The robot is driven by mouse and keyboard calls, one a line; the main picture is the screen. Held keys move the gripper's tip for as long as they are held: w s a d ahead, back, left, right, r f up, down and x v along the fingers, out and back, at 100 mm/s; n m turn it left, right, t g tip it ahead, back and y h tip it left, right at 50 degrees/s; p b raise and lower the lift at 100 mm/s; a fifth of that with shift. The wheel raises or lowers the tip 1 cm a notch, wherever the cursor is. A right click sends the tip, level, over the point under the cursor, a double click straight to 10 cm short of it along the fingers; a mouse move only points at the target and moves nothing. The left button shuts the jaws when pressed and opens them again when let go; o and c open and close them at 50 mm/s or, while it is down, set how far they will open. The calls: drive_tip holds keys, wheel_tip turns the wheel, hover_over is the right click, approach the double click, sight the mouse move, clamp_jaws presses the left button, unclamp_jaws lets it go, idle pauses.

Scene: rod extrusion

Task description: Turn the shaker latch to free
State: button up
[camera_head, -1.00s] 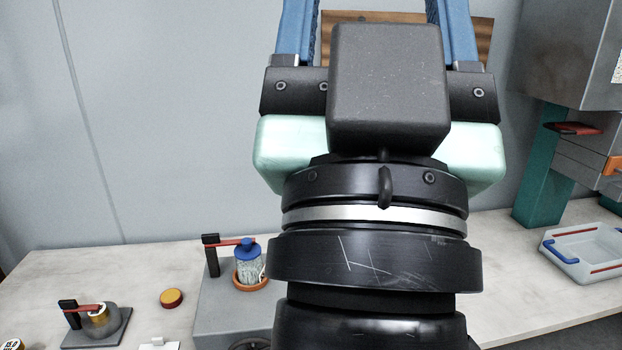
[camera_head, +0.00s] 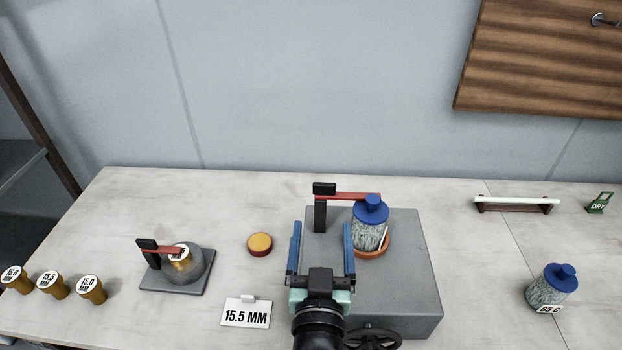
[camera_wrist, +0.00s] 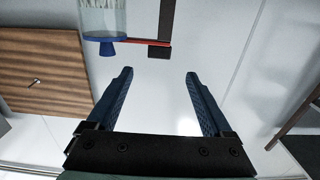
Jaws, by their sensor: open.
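The shaker (camera_head: 415,285) is a grey box on the table with an orange ring holder (camera_head: 372,254) on top. A blue-lidded jar (camera_head: 368,232) of speckled contents stands upright in the ring. The shaker latch (camera_head: 345,196) is a red bar with a black end on a black post; the bar reaches right to the jar's lid. In the wrist view the latch bar (camera_wrist: 147,42) and jar (camera_wrist: 103,18) appear inverted at the top edge. My gripper (camera_head: 322,238) is open and empty, in front of the post. Its blue fingers (camera_wrist: 157,74) have nothing between them.
A smaller grey stand (camera_head: 175,283) with its own red latch is to the left. A red-yellow puck (camera_head: 260,244) and a "15.5 MM" card (camera_head: 246,313) lie between. Another blue-lidded jar (camera_head: 551,286) stands right. A black handwheel (camera_head: 372,338) is at the shaker's front.

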sight(324, 189)
drive_tip(key=w, duration=1.1)
drive_tip(key=shift+w+r+p, duration=0.1)
drive_tip(key=shift+w+p, duration=0.25)
clamp_jaws()
